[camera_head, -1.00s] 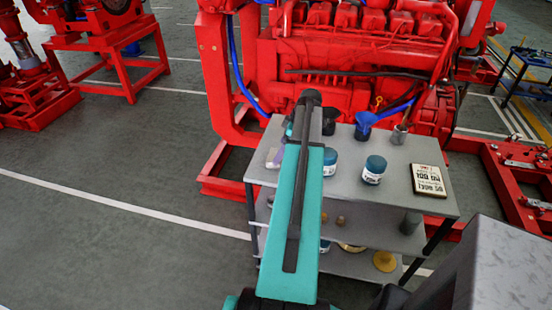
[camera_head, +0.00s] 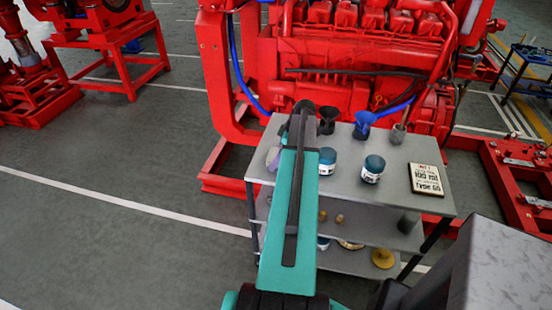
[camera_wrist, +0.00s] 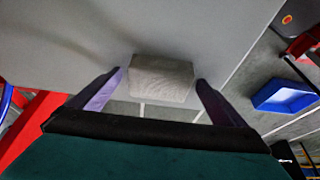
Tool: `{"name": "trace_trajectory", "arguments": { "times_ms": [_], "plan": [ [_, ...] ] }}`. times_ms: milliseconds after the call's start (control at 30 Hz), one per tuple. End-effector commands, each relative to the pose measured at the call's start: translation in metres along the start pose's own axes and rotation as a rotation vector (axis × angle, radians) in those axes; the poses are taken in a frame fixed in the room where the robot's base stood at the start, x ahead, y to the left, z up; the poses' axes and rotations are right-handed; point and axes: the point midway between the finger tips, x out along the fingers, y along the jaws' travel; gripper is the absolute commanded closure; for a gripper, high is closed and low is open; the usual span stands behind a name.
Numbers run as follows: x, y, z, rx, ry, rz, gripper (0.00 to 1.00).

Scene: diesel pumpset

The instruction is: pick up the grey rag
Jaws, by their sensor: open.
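The grey rag (camera_wrist: 162,80), a pale folded block, lies at the edge of a grey surface in the wrist view. My gripper (camera_wrist: 159,77) is open, with one purple finger on each side of the rag. Small gaps seem to show between the fingertips and the rag, and the jaws hold nothing. In the head view my arm hides most of the gripper. A pale lilac-grey shape shows just left of my arm on the cart's top, and I cannot tell whether it is rag or finger.
The grey cart top (camera_head: 395,199) also bears two blue-lidded jars (camera_head: 373,169), a dark cup (camera_head: 327,120), a blue funnel-like vessel (camera_head: 364,124) and a lettered sign (camera_head: 426,179). The red engine (camera_head: 350,75) stands close behind. Open floor lies left.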

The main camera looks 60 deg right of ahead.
Motion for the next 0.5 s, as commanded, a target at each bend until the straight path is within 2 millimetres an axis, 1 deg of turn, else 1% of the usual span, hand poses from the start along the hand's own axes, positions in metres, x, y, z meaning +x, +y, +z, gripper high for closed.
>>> {"name": "trace_trajectory", "arguments": {
  "times_ms": [167,400,433,500],
  "plan": [
    [-0.0003,0.0001,0.0002,0.000,0.000,0.000,0.04],
    [-0.0004,0.0001,0.0003,0.001,0.000,0.000,0.44],
    [-0.0004,0.0001,0.0003,0.001,0.000,0.000,0.48],
    [-0.0004,0.0001,0.0003,0.001,0.000,0.000,0.48]
  ]
}}
